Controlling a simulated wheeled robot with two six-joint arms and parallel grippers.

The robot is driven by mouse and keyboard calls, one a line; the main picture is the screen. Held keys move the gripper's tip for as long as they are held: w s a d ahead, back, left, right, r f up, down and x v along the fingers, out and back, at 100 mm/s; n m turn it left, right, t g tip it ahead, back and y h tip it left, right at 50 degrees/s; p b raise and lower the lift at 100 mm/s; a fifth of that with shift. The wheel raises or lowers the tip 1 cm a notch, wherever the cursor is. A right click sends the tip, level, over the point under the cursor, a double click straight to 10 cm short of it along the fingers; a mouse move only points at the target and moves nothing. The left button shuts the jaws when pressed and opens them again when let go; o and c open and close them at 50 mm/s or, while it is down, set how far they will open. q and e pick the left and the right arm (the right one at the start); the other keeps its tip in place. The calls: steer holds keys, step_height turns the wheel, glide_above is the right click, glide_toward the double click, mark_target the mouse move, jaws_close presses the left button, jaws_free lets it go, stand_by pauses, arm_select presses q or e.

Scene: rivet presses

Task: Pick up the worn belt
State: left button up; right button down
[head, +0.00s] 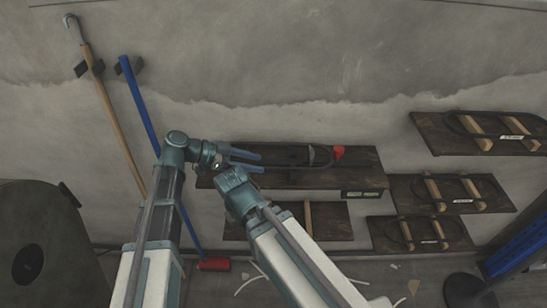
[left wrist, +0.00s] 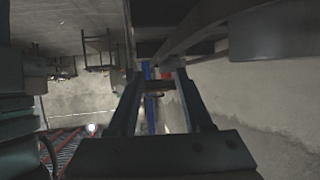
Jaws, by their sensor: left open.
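A dark curved band that looks like the worn belt (head: 321,156) lies on the upper middle wooden shelf, beside a red piece (head: 339,152). My left gripper (head: 261,162) is open, its two fingers pointing right along the shelf toward the band. In the head view the fingertips look short of the band; I cannot tell the exact gap. A teal arm end is below the left gripper; the right gripper cannot be made out.
The upper middle shelf (head: 365,176) has a label box on its front. Right-hand shelves (head: 410,132) hold dark loops around wooden pegs with labels. A wooden-handled hook (head: 110,110) and a blue-handled tool (head: 140,102) lean on the wall at left. Scraps litter the floor.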

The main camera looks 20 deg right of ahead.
mark_target(269, 168)
arm_select(q)
steer(key=b+x, duration=0.2)
steer(key=x, duration=0.3)
steer(key=shift+d, duration=0.1)
steer(key=shift+s, duration=0.1)
jaws_close()
